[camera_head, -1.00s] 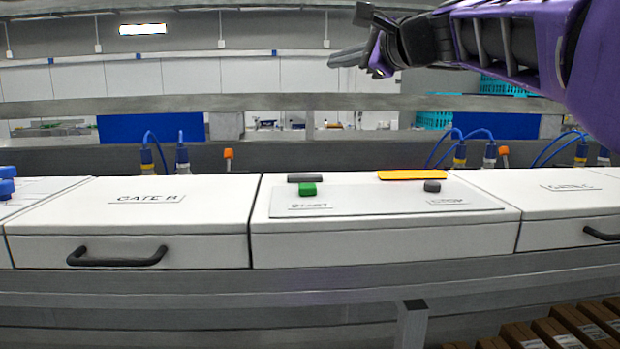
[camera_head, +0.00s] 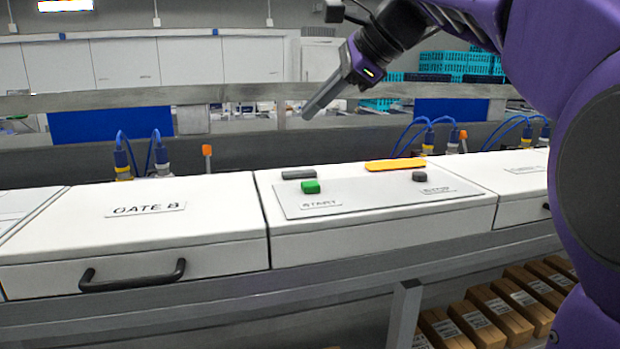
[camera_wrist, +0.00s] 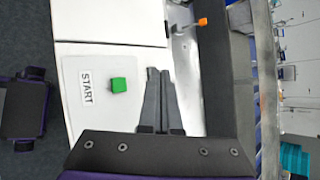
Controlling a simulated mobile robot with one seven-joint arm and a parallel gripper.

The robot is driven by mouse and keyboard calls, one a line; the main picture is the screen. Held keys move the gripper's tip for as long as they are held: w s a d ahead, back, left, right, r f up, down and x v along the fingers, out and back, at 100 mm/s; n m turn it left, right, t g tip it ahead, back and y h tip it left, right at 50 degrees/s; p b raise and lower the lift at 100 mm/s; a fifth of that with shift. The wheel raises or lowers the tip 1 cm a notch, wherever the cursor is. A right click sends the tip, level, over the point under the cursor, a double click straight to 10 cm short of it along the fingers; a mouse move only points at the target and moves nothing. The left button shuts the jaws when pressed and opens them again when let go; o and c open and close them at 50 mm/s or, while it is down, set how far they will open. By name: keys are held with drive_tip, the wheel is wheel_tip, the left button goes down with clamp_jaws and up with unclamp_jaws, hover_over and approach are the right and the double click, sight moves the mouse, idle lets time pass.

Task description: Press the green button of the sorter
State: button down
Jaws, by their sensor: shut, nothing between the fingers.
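The green button (camera_head: 311,187) is a small block on the grey panel of a white box, above a label reading START. It also shows in the wrist view (camera_wrist: 119,85), left of my fingertips. A dark grey button (camera_head: 418,177) sits at the panel's right, above a second label. My gripper (camera_head: 307,115) is shut and empty, pointing down and left, above and apart from the green button. In the wrist view my gripper's fingers (camera_wrist: 159,73) lie side by side, with the white box top beneath them.
Blue cables (camera_head: 140,150) and a horizontal rail (camera_head: 150,98) run behind. The GATE B box (camera_head: 140,225) adjoins at left. Cartons (camera_head: 490,310) lie below.

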sight(317, 184)
drive_tip(key=shift+s+d+f, duration=0.2)
drive_tip(key=shift+s, duration=0.1)
drive_tip(key=shift+f+b, duration=1.65)
drive_tip(key=shift+f, duration=2.75)
drive_tip(key=shift+f, duration=0.4)
